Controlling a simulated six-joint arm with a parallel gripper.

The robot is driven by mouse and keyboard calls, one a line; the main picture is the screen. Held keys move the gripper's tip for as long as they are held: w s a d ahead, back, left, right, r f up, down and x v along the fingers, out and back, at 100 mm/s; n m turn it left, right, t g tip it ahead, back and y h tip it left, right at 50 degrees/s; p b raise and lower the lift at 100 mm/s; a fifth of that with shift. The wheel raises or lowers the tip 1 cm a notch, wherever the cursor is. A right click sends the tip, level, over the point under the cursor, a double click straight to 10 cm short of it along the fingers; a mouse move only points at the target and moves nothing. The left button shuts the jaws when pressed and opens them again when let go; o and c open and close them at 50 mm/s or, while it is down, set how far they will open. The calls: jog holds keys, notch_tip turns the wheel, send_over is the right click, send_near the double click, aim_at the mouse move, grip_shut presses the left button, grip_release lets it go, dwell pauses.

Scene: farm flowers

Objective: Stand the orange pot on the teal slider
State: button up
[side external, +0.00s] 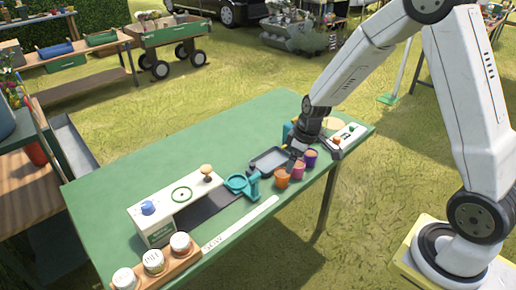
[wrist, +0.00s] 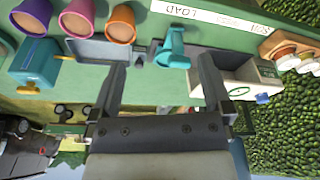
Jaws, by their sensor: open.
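The orange pot (side external: 282,178) stands upright on the green table, at the near end of a row with a magenta pot (side external: 298,171) and a purple pot (side external: 311,158). In the wrist view the orange pot (wrist: 120,27) is at the top, left of the teal slider (wrist: 174,47). The teal slider (side external: 242,185), with a ring-shaped top, is beside the white machine (side external: 178,200) and carries no pot. My gripper (wrist: 162,82) is open and empty, its fingers apart. In the side view my gripper (side external: 294,152) is just behind the pots, its fingertips partly hidden.
A grey tray (side external: 270,150) lies behind the pots. A teal box (wrist: 38,62) stands near the purple pot. A white panel (side external: 347,134) is at the right end. A wooden rack (side external: 157,268) of jars sits at the front. The table's back left is clear.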

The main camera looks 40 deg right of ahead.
aim_at(282, 175)
jog(key=w+d+f+n, duration=0.1)
jog(key=w+d+f, duration=0.1)
jog(key=w+d+f+n, duration=0.1)
jog(key=w+d+f, duration=0.1)
jog(key=f, duration=0.1)
jog(key=w+d+f+n, duration=0.1)
jog(key=w+d+f, duration=0.1)
jog(key=shift+w+d+f+y, duration=0.15)
jog(key=shift+w+f+y, duration=0.1)
jog(key=shift+f+y, duration=0.15)
jog(key=shift+x, duration=1.3)
jog(key=shift+f, duration=0.1)
jog(key=shift+x, duration=2.5)
jog(key=shift+w, duration=0.2)
jog(key=c, duration=1.3)
jog(key=shift+o, duration=0.2)
jog(key=shift+r, duration=0.3)
